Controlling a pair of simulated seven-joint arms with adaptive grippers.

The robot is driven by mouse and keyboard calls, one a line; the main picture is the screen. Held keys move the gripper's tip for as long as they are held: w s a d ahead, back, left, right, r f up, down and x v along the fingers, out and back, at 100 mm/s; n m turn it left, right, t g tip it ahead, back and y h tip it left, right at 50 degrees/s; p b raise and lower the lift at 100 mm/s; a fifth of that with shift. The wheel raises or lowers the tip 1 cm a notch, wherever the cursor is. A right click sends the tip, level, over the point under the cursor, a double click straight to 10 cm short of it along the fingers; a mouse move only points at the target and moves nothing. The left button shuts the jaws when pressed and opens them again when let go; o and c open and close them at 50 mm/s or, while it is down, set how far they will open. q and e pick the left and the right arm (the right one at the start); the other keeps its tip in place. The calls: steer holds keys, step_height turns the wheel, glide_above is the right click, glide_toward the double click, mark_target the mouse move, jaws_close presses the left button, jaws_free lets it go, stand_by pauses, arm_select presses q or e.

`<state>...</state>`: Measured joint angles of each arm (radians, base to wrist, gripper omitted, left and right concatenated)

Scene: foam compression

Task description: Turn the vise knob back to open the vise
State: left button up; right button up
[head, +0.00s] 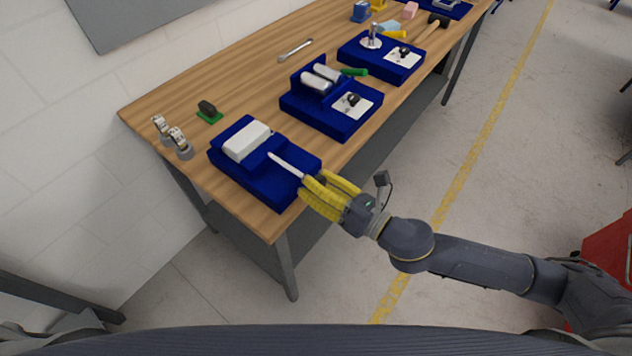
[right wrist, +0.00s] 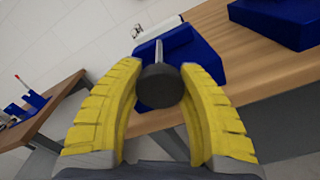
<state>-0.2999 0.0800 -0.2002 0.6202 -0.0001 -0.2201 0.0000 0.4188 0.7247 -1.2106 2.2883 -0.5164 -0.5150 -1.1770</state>
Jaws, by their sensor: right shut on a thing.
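The vise is a blue block (head: 264,187) at the table's near end, with a white block (head: 246,141) on top. A pale metal screw rod (head: 284,164) slants from it toward my right gripper. My right gripper (head: 315,184) has yellow fingers, at the front edge of the blue block. In the right wrist view, the dark round knob (right wrist: 160,86) sits between the curved yellow fingers, and my right gripper (right wrist: 160,80) is shut on it. The rod (right wrist: 159,51) runs from the knob to the blue block (right wrist: 192,50). In the head view the fingers hide the knob. My left gripper is not in view.
More blue stations (head: 338,120) stand farther along the wooden table (head: 245,92). A small dark block on a green base (head: 208,110) and two small metal-and-white fittings (head: 178,142) are at the left end. A wrench (head: 295,50) lies behind. The floor in front is clear.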

steer(key=n, duration=0.6)
steer(key=shift+n, duration=0.3)
stand_by(0.4)
steer(key=o, duration=1.3)
steer(key=shift+s+d, duration=0.1)
steer(key=v, duration=1.1)
steer(key=shift+s+d, duration=0.25)
